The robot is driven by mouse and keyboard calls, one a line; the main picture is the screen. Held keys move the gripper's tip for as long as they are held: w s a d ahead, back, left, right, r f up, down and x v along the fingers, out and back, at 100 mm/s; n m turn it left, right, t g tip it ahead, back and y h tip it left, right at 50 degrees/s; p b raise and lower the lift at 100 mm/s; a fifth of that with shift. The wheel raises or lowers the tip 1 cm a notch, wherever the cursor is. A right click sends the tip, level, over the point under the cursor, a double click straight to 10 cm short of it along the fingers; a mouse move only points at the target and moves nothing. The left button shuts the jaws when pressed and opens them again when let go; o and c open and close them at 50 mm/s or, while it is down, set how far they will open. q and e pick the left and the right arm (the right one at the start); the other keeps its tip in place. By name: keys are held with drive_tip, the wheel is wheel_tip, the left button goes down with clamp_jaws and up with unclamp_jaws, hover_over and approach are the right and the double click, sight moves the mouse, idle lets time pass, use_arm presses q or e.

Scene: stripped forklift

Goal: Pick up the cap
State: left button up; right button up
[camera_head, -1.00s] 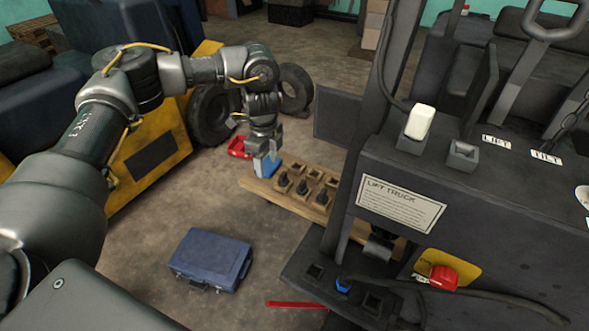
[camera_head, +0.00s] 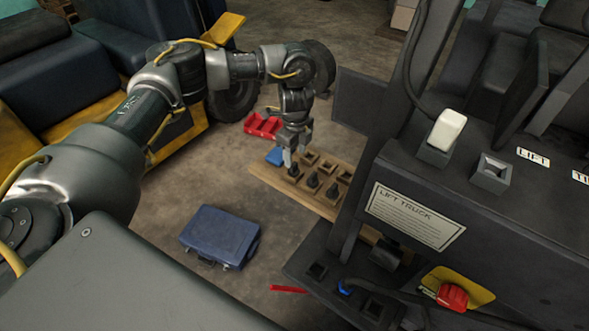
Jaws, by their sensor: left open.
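Several small black cap-like pieces (camera_head: 312,183) stand in square sockets of a wooden rack (camera_head: 266,172); I cannot tell which one is the cap. A blue item (camera_head: 275,157) shows just left of the fingers. My right gripper is not in view.
The forklift panel (camera_head: 415,215) with a red knob (camera_head: 453,297) fills the right side. A red bin (camera_head: 263,125) lies on the floor behind the rack. A blue case (camera_head: 220,237) lies on the open floor in front.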

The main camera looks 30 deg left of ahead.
sight(294, 164)
use_arm(q)
drive_tip(key=shift+s+a+f, duration=0.1)
drive_tip(key=shift+s+f, duration=0.05)
wheel_tip(294, 164, down, 5)
drive_tip(key=shift+a+r+p, duration=0.1)
drive_tip(key=shift+p, duration=0.35)
drive_tip(key=shift+c, duration=0.4)
clamp_jaws()
